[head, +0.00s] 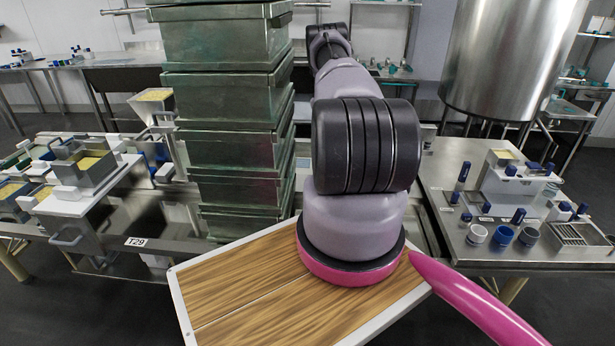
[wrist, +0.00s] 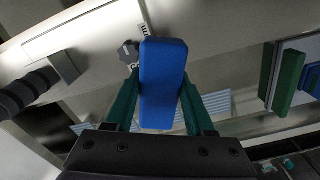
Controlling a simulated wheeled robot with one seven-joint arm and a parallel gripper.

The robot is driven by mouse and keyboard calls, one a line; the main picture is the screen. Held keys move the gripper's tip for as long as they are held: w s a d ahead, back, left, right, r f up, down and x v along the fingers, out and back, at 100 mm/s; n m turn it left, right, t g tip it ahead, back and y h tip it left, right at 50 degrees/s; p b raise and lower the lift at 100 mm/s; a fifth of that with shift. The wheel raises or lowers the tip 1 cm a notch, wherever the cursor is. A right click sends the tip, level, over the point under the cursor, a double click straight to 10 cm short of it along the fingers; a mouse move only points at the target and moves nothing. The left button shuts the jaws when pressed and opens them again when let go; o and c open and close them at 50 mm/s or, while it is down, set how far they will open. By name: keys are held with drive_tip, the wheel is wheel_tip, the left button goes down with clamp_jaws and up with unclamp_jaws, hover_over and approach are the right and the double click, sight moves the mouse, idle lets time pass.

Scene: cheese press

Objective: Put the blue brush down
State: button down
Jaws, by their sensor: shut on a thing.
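The blue brush (wrist: 162,82) shows in the wrist view as a long blue block with rounded corners. My gripper (wrist: 160,105) is shut on it, with one green finger along each side. The brush points away from my gripper's dark base. Behind it lies a pale metal surface, and I cannot tell whether the brush touches it. In the head view my arm covers the middle, and my gripper and the held brush are hidden there.
A tall stack of green metal bins (head: 232,150) stands left of my arm. A steel table (head: 480,258) at right holds cups and several small blue-handled items. A large steel tank (head: 508,60) stands behind it. Presses and yellow-filled boxes (head: 92,165) crowd the left.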

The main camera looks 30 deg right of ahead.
drive_tip(key=a+f, duration=0.1)
drive_tip(key=a, duration=0.1)
drive_tip(key=a+f, duration=0.1)
drive_tip(key=a, duration=0.4)
drive_tip(key=shift+s+f, duration=0.15)
drive_tip(key=shift+f, duration=0.25)
drive_tip(key=shift+a+f, duration=0.2)
drive_tip(key=shift+f, duration=1.9)
drive_tip(key=shift+f, duration=0.1)
drive_tip(key=shift+c, duration=1.3)
unclamp_jaws()
wheel_tip(320, 180, up, 12)
